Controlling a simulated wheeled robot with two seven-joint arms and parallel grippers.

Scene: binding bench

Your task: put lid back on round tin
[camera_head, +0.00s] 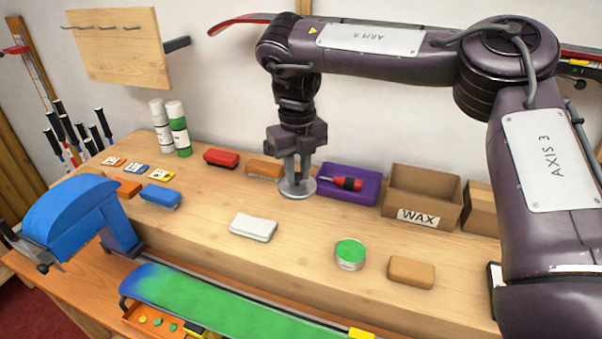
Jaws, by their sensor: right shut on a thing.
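The round tin (350,262) stands open on the bench toward the front right, with a green fill showing at its top. The lid (297,192) is a grey metal disc at the back middle of the bench, left of the purple tray. My right gripper (298,178) points straight down and is shut on the lid from above. I cannot tell whether the lid touches the bench or is slightly above it. The lid is behind and to the left of the tin. My left gripper is not in view.
A purple tray (328,188) with a red screwdriver (346,184) and a WAX box (419,202) stand right of the lid. A white block (253,227) and a tan block (411,272) flank the tin. The bench between lid and tin looks clear.

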